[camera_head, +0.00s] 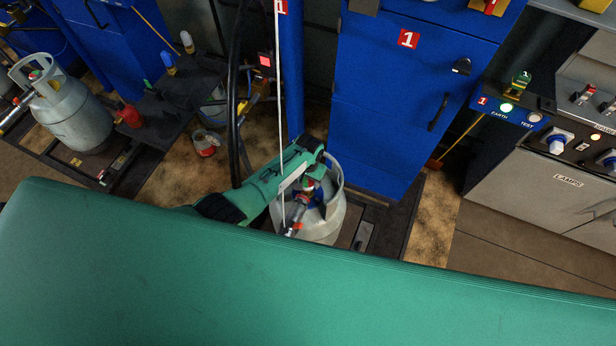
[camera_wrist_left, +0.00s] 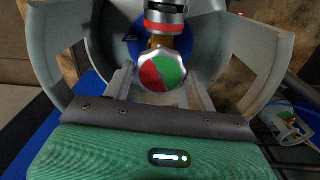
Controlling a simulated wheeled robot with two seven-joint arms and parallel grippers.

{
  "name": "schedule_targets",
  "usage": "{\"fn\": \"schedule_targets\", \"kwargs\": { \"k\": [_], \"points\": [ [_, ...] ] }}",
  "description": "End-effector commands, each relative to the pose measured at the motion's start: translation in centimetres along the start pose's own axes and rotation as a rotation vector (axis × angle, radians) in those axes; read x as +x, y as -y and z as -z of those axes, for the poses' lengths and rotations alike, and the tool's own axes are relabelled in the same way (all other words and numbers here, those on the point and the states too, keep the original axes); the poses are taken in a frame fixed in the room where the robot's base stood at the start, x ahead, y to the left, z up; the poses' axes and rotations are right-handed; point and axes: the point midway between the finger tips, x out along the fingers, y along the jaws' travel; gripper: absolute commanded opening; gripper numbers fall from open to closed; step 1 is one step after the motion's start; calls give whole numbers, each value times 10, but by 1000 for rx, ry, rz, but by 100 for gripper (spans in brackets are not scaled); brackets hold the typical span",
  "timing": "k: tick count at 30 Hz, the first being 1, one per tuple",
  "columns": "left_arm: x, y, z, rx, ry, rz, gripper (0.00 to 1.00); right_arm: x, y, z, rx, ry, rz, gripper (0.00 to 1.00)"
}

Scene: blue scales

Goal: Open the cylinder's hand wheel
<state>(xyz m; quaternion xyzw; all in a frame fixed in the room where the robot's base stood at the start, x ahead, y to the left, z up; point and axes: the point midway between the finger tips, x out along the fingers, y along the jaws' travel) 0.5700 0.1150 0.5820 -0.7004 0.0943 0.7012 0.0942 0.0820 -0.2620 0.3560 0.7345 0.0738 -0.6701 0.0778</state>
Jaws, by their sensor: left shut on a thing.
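The pale grey gas cylinder (camera_head: 322,230) stands upright on the dark scale platform in front of the blue cabinet, with a raised collar around its top. Its hand wheel (camera_wrist_left: 163,72), with a red and green face, sits on the valve inside the collar. My left gripper (camera_wrist_left: 162,88) reaches in through the collar opening and is shut on the hand wheel, one finger on each side. In the head view the left gripper (camera_head: 309,182) partly hides the wheel and valve. My right gripper is not in view.
Another grey cylinder (camera_head: 70,115) stands at the left on its own platform. A control panel (camera_head: 560,140) stands at the right.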

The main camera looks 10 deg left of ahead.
Motion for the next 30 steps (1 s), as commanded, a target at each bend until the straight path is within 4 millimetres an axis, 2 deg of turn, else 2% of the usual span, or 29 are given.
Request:
{"fn": "schedule_targets", "kwargs": {
  "k": [18,30],
  "points": [
    [-2,0,0,-578,0,-1,34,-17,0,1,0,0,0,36],
    [-1,1,0,-844,-2,-2,34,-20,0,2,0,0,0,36]
  ]
}}
